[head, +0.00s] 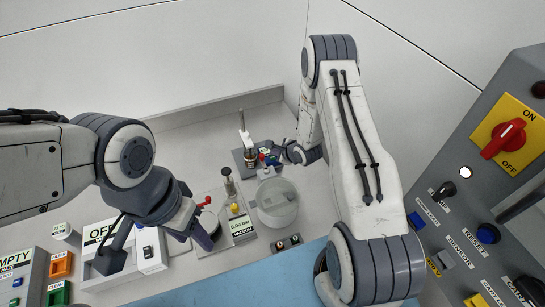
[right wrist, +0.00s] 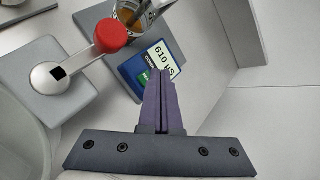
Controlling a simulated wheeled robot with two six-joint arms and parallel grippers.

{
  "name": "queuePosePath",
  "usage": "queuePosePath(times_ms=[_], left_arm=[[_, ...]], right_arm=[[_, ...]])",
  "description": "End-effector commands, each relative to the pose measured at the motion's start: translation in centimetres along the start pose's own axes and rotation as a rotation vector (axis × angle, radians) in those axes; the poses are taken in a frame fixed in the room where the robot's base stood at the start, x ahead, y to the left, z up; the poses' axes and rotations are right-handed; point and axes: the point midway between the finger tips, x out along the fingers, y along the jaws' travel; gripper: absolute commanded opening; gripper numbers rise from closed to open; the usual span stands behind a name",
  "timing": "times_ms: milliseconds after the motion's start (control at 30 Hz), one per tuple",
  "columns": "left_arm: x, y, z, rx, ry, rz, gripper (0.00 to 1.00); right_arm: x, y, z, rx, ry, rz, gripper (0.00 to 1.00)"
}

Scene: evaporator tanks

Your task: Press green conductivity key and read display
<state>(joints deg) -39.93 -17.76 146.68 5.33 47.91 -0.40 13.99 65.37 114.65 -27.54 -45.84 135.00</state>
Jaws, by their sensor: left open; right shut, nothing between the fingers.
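The blue conductivity meter (right wrist: 172,60) lies in the right wrist view just beyond my right fingertips. Its white display (right wrist: 161,60) reads 610 µS. In the head view, the meter (head: 266,157) is small, close to my right gripper (head: 281,153). My left gripper (head: 201,231) is open and empty, beside the vacuum gauge box.
A red-knobbed lever (right wrist: 111,36) and a jar with amber liquid (right wrist: 131,18) stand left of the meter. A clear round vessel (head: 277,207) stands nearer me. A control panel with a red switch (head: 503,138) is at the right. The OFF box (head: 103,234) is at the left.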

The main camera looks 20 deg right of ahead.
Motion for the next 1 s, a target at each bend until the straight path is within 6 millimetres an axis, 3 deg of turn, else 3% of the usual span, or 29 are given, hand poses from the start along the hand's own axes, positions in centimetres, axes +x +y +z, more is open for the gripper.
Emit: queuePosePath(times_ms=[500, 1000], left_arm=[[-4.0, 0.3, -0.2, 0.0, 0.0, 0.0, 0.5], [-4.0, 0.3, -0.2, 0.0, 0.0, 0.0, 0.5]], right_arm=[[-3.4, -2.5, 2.5, 0.0, -0.001, -0.001, 0.0], [-3.4, -2.5, 2.5, 0.0, 0.0, 0.0, 0.0]])
